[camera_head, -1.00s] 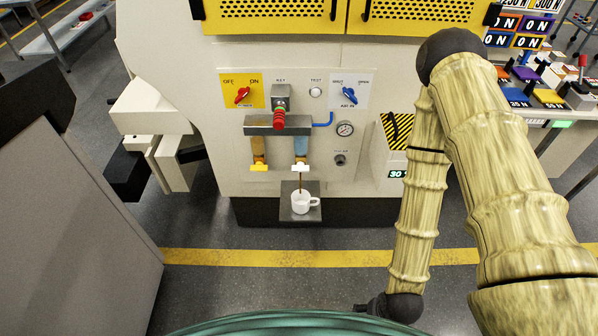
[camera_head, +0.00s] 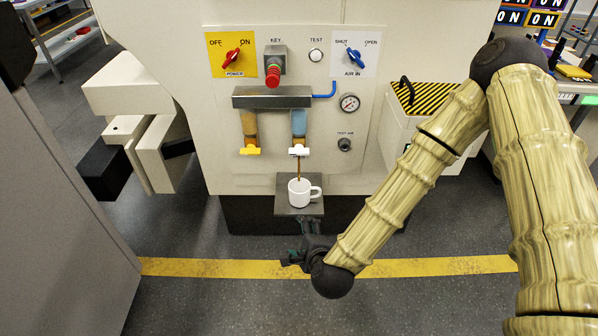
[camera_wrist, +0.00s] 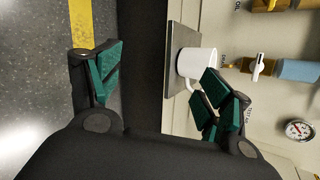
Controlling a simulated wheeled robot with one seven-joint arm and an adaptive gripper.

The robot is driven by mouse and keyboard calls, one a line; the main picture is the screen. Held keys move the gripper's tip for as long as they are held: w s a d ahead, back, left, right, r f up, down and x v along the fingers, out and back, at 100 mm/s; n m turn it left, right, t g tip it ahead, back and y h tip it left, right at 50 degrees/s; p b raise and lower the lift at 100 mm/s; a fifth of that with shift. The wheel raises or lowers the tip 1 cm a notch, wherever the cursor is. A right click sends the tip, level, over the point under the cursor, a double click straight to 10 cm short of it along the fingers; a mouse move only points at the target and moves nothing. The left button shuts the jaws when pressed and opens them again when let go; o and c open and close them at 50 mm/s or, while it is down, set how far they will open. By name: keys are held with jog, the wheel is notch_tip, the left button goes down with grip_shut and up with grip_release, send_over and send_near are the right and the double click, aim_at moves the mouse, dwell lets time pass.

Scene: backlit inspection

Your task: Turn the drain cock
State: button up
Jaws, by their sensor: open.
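Two drain cocks sit under the filter bowls on the panel: a yellow one (camera_head: 250,150) at left and a white one (camera_head: 299,150) at right. A thin brown stream runs below the white cock to a white mug (camera_head: 299,193), which stands upright on a small grey shelf (camera_head: 284,210). The wrist view shows the white cock (camera_wrist: 258,68), the mug (camera_wrist: 190,64) and part of the yellow cock (camera_wrist: 266,5). My gripper (camera_head: 308,232) is open and empty, low in front of the shelf and below the cocks. In the wrist view its teal fingers (camera_wrist: 162,88) are spread, one overlapping the mug's handle.
Above are a red power knob (camera_head: 232,56), a key switch with a red part (camera_head: 273,75) and a blue air knob (camera_head: 353,56). A gauge (camera_head: 350,103) is right of the bowls. A striped-lid box (camera_head: 418,97) stands at right. The floor before the shelf is clear.

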jog(key=w+a+r+m+t+h+b, duration=0.1)
jog(key=w+a+r+m+t+b, duration=0.2)
jog(key=w+m+b, duration=0.4)
jog(key=m+t+h+b, duration=0.3)
jog(key=m+t+b, duration=0.1)
jog(key=m+b, duration=0.55)
send_near(299, 154)
jog(key=w+b, duration=0.2)
jog(key=w, duration=0.5)
jog(key=shift+w+f+b, duration=0.15)
jog(key=shift+w+b, duration=0.1)
jog(key=shift+b, duration=0.05)
jog(key=shift+w, duration=0.8)
jog(key=c, duration=1)
